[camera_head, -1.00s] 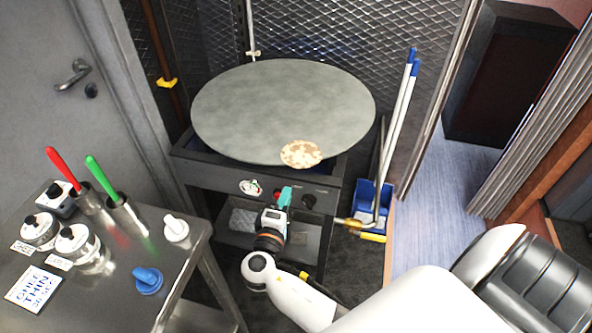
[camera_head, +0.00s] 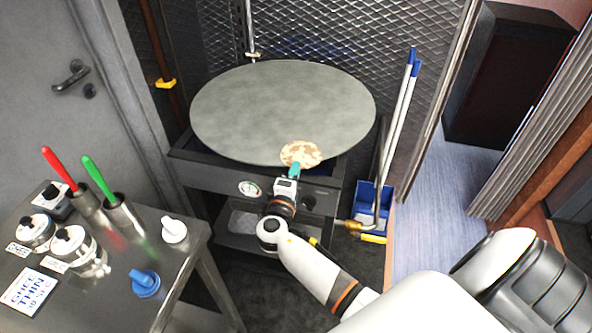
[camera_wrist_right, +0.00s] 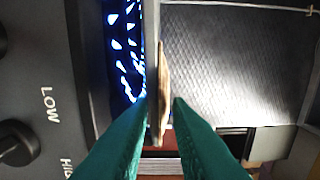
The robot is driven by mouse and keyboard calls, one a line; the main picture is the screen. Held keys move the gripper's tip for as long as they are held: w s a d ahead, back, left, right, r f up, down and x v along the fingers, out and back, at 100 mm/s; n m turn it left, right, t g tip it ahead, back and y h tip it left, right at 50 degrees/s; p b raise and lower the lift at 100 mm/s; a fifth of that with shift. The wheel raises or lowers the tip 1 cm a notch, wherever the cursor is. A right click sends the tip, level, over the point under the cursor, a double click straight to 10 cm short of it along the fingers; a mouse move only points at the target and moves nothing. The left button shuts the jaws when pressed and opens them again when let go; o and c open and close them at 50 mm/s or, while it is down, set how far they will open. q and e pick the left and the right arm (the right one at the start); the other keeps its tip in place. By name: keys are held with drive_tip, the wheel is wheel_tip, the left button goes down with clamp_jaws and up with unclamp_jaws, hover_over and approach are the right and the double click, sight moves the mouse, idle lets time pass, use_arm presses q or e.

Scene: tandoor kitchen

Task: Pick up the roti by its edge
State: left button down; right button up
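The roti (camera_head: 300,153) is a tan, brown-spotted disc at the front edge of the round grey griddle (camera_head: 270,105). In the right wrist view the roti (camera_wrist_right: 164,75) appears edge-on, beside the griddle's thin plate (camera_wrist_right: 152,40), with its near edge overhanging. My right gripper (camera_head: 294,167) is at the roti's front edge. In the right wrist view its green fingers (camera_wrist_right: 163,101) are apart, one on each side of the roti's near edge. A gap shows on the right finger's side; contact on the left side is unclear. My left gripper is out of view.
Below the griddle is a dark front panel with a dial (camera_head: 249,188) and a knob (camera_wrist_right: 17,143). A steel table (camera_head: 190,235) with shakers and red and green handled tools stands at left. A blue dustpan (camera_head: 373,197) and poles stand right of the griddle.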

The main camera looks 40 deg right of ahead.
drive_tip(key=shift+w+d, duration=0.1)
clamp_jaws()
wheel_tip(320, 180, up, 3)
drive_tip(key=shift+f+p, duration=0.2)
drive_tip(key=shift+p, duration=0.75)
